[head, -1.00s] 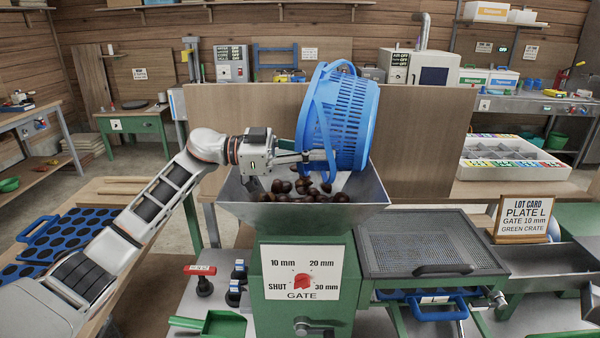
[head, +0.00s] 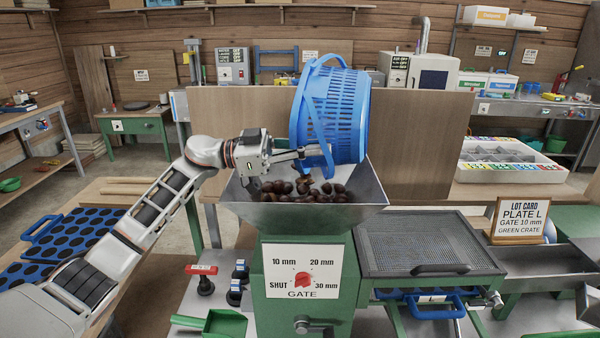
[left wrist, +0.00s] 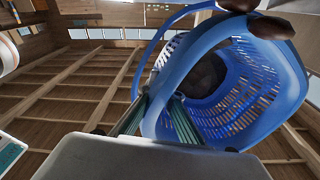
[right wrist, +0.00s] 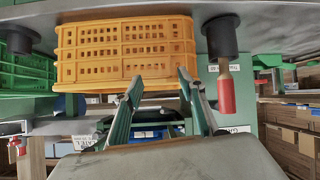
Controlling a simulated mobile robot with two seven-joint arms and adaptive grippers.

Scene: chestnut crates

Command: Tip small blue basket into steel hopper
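The small blue basket (head: 345,112) is tipped on its side above the steel hopper (head: 372,190), its mouth toward the left. My left gripper (head: 305,154) is shut on the basket's rim. The left wrist view shows the basket's slotted inside (left wrist: 235,95) and a dark brown patch in it; I cannot tell how much it still holds. A heap of chestnuts (head: 305,192) lies in the hopper. Brown pieces (left wrist: 270,25) show close up in the left wrist view. My right gripper (right wrist: 158,88) is open and empty, and out of the head view.
A wooden panel (head: 230,125) stands behind the hopper. A mesh screen (head: 425,240) and a lot card (head: 522,218) stand at its right. A green scoop (head: 222,322) lies at front left. An orange crate (right wrist: 125,50) and a red bottle-shaped thing (right wrist: 226,95) are beyond my right gripper.

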